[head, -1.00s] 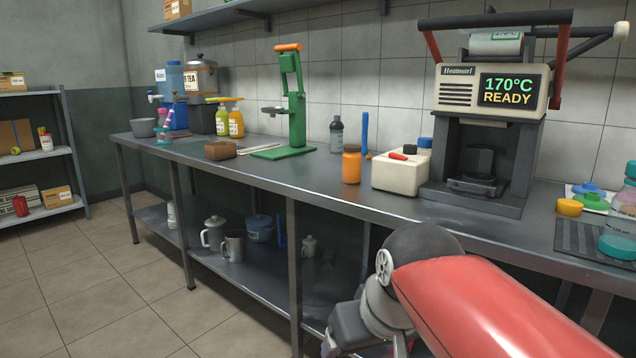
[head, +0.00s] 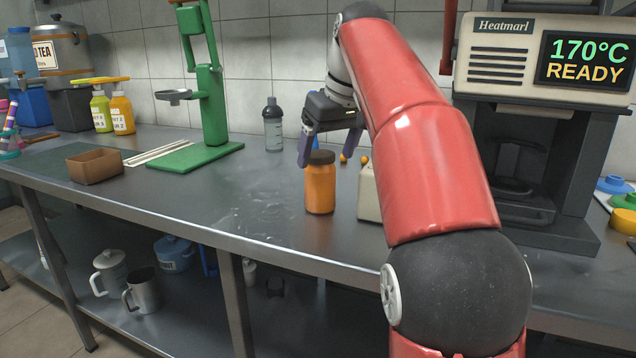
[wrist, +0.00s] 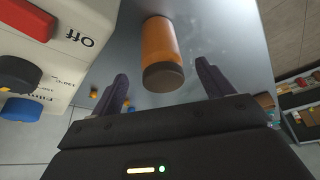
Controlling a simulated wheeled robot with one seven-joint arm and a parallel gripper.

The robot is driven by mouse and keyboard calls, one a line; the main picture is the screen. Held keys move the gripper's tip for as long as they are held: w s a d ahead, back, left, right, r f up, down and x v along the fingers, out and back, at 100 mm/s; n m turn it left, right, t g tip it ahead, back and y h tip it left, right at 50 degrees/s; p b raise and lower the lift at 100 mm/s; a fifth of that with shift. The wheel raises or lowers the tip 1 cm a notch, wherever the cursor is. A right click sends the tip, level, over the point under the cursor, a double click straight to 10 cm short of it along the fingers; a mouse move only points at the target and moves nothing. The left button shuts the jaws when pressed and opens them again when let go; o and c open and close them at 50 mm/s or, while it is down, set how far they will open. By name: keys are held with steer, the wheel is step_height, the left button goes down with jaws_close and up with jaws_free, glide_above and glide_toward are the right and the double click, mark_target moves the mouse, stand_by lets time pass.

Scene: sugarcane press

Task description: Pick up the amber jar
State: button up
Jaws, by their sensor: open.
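The amber jar (head: 320,188) stands upright on the steel counter, an orange body with a dark brown lid. In the wrist view the jar (wrist: 160,45) shows at the top centre, its lid toward my gripper. My gripper (head: 328,160) is open and empty, above and just behind the jar in the head view. In the wrist view its two fingers (wrist: 163,88) are spread to the left and right of the lid. I cannot tell how much height lies between fingertips and lid.
A white box with a red switch (wrist: 30,18) stands close beside the jar, partly hidden by my arm in the head view. A dark bottle (head: 273,125) and a green press (head: 205,100) stand behind to the left. The counter (head: 240,205) left of the jar is clear.

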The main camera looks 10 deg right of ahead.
mark_target(320, 172)
steer(key=b+x, duration=0.2)
steer(key=x, duration=0.4)
steer(key=shift+a, duration=0.1)
steer(key=shift+r, duration=0.15)
steer(key=c, duration=1.3)
steer(key=shift+c, duration=0.2)
